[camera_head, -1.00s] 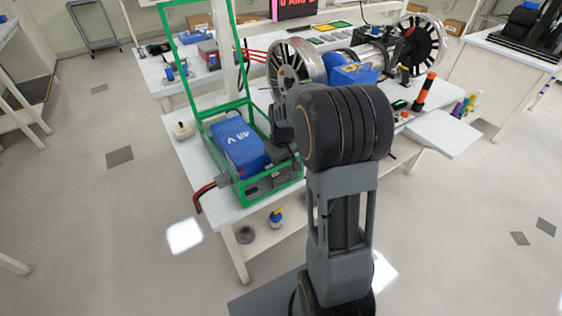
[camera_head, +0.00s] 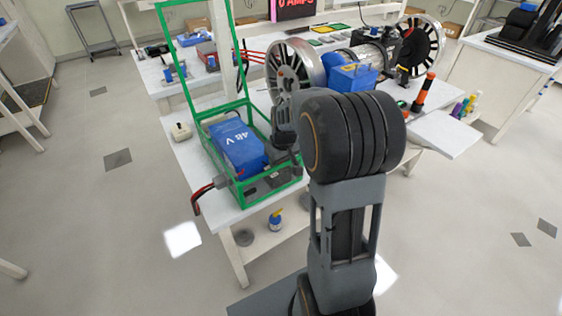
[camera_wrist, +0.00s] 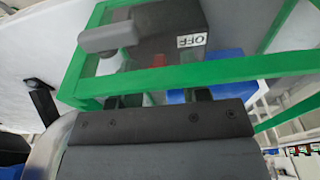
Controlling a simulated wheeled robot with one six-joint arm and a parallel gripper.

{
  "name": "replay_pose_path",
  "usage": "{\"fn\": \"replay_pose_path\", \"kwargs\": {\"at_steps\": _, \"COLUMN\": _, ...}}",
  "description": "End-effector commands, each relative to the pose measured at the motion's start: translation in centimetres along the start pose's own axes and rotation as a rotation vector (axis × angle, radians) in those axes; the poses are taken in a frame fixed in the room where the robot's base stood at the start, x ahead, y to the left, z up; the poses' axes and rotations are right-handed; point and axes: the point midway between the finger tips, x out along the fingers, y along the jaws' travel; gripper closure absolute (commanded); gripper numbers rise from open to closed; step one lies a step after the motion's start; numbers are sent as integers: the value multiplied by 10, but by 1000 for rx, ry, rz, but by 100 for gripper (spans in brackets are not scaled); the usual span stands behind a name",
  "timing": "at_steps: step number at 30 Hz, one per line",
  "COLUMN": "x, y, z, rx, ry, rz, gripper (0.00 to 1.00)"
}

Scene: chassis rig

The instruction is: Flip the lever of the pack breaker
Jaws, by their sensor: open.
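The pack breaker (camera_wrist: 168,30) is a dark grey box in the wrist view, with a white label reading OFF. Its lighter grey lever (camera_wrist: 108,37) sticks out to the left. A green frame bar (camera_wrist: 185,75) crosses between the breaker and my gripper (camera_wrist: 157,98). My two dark fingertips are apart, at the bar's near edge in the picture, with nothing held; whether they touch the bar I cannot tell. In the head view the blue 48 V pack (camera_head: 238,145) sits inside the green frame (camera_head: 258,200). My arm hides much of the gripper and breaker there.
The green frame's raised part (camera_head: 186,77) stands upright behind the pack. Red and black cables (camera_head: 203,191) come out at its left front. A spoked wheel (camera_head: 290,68) and a blue box (camera_head: 352,77) stand behind my arm. The floor at the left is open.

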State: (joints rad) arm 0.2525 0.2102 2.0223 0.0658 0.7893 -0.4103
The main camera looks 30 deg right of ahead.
Motion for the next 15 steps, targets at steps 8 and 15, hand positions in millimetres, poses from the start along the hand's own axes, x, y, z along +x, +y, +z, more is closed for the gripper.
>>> {"fn": "replay_pose_path", "kwargs": {"at_steps": 8, "x": -42, "y": 1, "z": -1, "rx": 0, "ry": 6, "rz": 3, "gripper": 57}}
{"fn": "replay_pose_path", "kwargs": {"at_steps": 15, "x": -91, "y": 0, "z": -1, "rx": 0, "ry": 6, "rz": 3, "gripper": 57}}
